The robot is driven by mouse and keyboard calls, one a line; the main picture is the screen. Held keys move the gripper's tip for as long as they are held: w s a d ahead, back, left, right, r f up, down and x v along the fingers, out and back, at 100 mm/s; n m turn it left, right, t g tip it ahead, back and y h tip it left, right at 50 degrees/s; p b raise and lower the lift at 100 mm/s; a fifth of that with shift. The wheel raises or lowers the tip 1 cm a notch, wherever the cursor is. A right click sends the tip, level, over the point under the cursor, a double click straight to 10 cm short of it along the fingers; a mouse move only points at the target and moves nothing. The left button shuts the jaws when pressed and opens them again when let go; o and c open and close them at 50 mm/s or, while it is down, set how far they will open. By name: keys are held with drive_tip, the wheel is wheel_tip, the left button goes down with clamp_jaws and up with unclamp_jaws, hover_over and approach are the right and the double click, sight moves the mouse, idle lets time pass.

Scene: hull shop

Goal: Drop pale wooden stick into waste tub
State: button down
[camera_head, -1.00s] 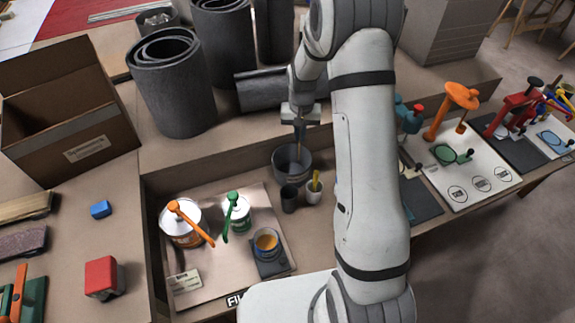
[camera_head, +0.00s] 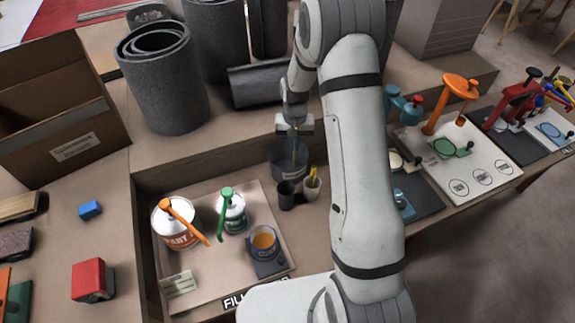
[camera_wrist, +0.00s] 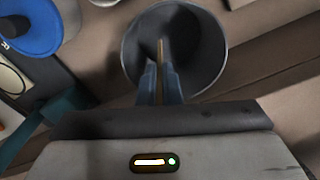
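The waste tub (camera_head: 289,163) is a round dark grey bucket at the back of the sunken bench area. My gripper (camera_head: 293,138) points down over its mouth in the head view. In the wrist view, the gripper fingers (camera_wrist: 160,85) are close together with the thin pale wooden stick (camera_wrist: 160,52) between them. The stick points into the open tub (camera_wrist: 207,62), whose inside looks empty as far as it shows. In the head view the stick is too small to make out clearly.
A dark cup (camera_head: 287,195) and a pale cup (camera_head: 312,188) with a yellow handle stand just in front of the tub. Grey rolls (camera_head: 165,85) stand behind.

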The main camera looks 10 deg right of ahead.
drive_tip(key=c, duration=1.5)
unclamp_jaws()
drive_tip(key=shift+c, duration=0.2)
drive_tip(key=shift+r, duration=0.1)
wheel_tip(320, 180, up, 8)
drive_tip(key=shift+f, duration=0.2)
drive_tip(key=s+r+n+t+p, duration=0.1)
drive_tip(key=s+r, duration=1.1)
drive_tip(key=r, duration=0.2)
drive_tip(key=s+r+n+t+p, duration=0.1)
drive_tip(key=s+r, duration=0.3)
drive_tip(key=s, duration=1.1)
drive_tip(key=shift+s+d+r+t, duration=0.15)
drive_tip(key=shift+s+t, duration=0.15)
